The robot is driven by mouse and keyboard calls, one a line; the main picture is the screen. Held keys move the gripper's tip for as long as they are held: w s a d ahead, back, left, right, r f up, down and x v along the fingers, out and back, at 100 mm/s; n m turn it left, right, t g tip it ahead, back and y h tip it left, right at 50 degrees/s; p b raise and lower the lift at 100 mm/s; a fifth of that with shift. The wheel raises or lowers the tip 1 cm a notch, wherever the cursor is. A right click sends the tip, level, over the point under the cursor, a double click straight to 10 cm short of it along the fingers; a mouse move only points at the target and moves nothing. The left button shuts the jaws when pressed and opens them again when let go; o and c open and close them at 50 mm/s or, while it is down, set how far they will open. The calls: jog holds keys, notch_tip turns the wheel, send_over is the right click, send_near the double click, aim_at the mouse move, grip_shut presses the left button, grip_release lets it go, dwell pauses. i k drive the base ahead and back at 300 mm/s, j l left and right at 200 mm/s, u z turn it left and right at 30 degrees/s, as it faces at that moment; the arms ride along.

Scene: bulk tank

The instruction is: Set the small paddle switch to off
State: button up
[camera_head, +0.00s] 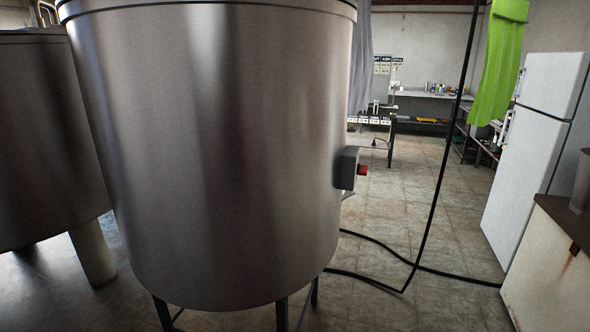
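A small grey box (346,168) is mounted on the right side of the large steel tank (215,150). A red part (362,170) sticks out from the box to the right. I see the box from its side, so its front face is hidden. I cannot tell whether the red part is the paddle switch or which way any switch is set. My gripper is not in view.
A second tank (45,140) stands at left. Black hoses (400,270) cross the tiled floor (420,200). A white fridge (535,150) and a pale cabinet (550,270) stand at right. A green cloth (499,55) hangs above. Floor between tank and fridge is mostly open.

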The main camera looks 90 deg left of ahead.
aim_at(361, 170)
jog(key=u, duration=2.95)
jog(key=i+l+u, duration=0.15)
jog(key=l, duration=0.3)
jog(key=i+l+u, duration=0.1)
jog(key=l, duration=0.4)
jog(key=i+l+u, duration=0.15)
jog(key=l, duration=0.35)
jog(key=l+u, duration=0.15)
jog(key=l, duration=0.35)
